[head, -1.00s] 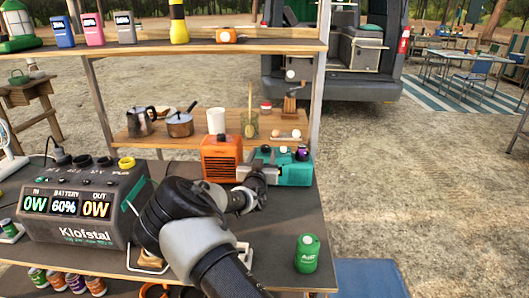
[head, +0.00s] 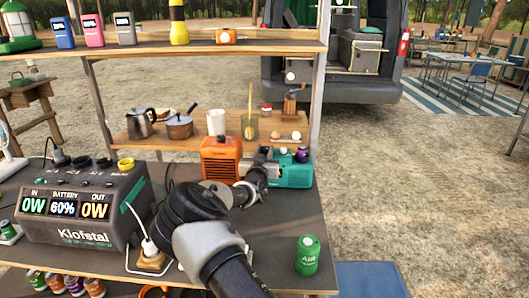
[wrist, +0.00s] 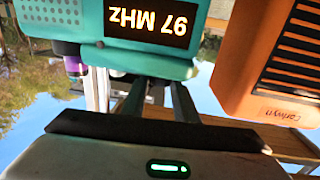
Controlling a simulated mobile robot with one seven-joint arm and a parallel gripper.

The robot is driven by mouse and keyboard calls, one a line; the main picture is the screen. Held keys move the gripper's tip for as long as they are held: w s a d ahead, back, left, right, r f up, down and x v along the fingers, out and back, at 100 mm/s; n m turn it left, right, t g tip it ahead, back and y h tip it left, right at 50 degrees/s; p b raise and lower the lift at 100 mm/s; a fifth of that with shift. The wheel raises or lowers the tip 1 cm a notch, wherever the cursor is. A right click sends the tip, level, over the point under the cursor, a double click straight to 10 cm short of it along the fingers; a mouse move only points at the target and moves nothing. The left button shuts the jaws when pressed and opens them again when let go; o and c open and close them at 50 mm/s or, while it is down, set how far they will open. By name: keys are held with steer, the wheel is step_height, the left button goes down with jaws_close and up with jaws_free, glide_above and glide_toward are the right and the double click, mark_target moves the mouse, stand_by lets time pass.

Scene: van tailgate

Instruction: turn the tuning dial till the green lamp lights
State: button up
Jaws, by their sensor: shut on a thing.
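The teal radio (head: 294,175) stands at the back right of the counter. In the wrist view the radio (wrist: 120,62) is upside down, with a display (wrist: 152,22) reading 97 MHz. A purple knob (wrist: 75,66) is at its side there; it shows on top at the right in the head view (head: 302,154). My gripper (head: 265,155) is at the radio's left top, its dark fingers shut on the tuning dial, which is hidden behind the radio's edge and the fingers. I see no lit green lamp on the radio.
An orange box (head: 221,158) stands close left of the radio; it also shows in the wrist view (wrist: 265,60). A power station (head: 85,205) fills the counter's left, with a plugged socket (head: 150,262) nearby. A green can (head: 307,255) stands at front right.

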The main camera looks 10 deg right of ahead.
steer(key=h+b, duration=0.1)
steer(key=b, duration=0.2)
steer(key=shift+w+f+m, duration=0.1)
steer(key=shift+f+m, duration=0.2)
steer(key=shift+f, duration=0.05)
steer(key=shift+a+r+m+h+b, duration=0.15)
steer(key=shift+m+h+b, duration=0.15)
steer(key=shift+h+b, duration=0.3)
steer(key=shift+r+m+g+h, duration=0.4)
steer(key=shift+g, duration=0.1)
steer(key=shift+w+a+m+h, duration=0.1)
steer(key=shift+a+m+h, duration=0.05)
steer(key=shift+m+h, duration=0.15)
steer(key=shift+w+a+m+g+h+p, duration=0.1)
steer(key=shift+m+g+h+p, duration=0.4)
steer(key=shift+p, duration=0.3)
steer(key=shift+f+g+h, duration=0.1)
steer(key=shift+g+h, duration=0.3)
steer(key=shift+h, duration=0.1)
